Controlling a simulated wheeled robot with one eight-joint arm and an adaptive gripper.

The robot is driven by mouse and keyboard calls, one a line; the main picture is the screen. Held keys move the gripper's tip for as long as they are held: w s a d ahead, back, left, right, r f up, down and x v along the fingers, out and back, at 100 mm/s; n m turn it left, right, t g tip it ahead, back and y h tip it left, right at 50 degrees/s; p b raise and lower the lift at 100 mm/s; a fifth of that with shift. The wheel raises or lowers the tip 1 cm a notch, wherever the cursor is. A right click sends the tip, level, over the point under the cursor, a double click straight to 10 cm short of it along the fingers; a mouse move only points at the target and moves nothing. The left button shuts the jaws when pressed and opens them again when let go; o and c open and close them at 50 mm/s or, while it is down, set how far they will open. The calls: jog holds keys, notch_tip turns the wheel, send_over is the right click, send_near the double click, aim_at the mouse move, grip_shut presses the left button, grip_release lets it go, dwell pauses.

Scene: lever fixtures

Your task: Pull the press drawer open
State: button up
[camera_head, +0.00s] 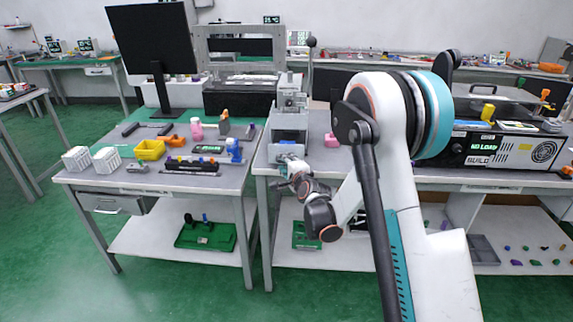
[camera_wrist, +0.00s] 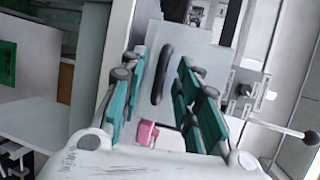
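The press (camera_head: 289,105) is a grey upright machine on the middle workbench in the head view. In the wrist view, its drawer front (camera_wrist: 190,45) is a plain grey panel with a long black handle (camera_wrist: 162,73). My gripper (camera_wrist: 163,62) is open, with its teal fingers on either side of the handle. Gaps show between the handle and both fingers; whether the handle lies fully between the fingertips in depth is unclear. In the head view my gripper (camera_head: 286,160) is in front of the lower part of the press, partly hidden by my arm.
The press lever ends in a round knob (camera_head: 311,42), also visible in the wrist view (camera_wrist: 311,136). A small pink object (camera_wrist: 147,133) shows between the fingers. The left bench holds a monitor (camera_head: 153,45), a yellow bin (camera_head: 150,150) and small parts. A labelled box (camera_head: 510,148) stands right.

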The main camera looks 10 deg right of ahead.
jog(key=v, duration=1.2)
jog(key=s+a+r+n+g, duration=0.4)
jog(key=s+r+n, duration=0.55)
jog(key=s, duration=0.35)
jog(key=s+d+n+g, duration=0.1)
jog(key=s+n, duration=0.3)
jog(key=s, duration=0.7)
jog(key=s+d+f+n+g+h, duration=0.1)
jog(key=s+n+g, duration=0.2)
jog(key=s, duration=0.8)
jog(key=shift+s+d+n+g, duration=0.2)
jog(key=shift+d+n+g, duration=0.15)
jog(key=shift+n, duration=0.4)
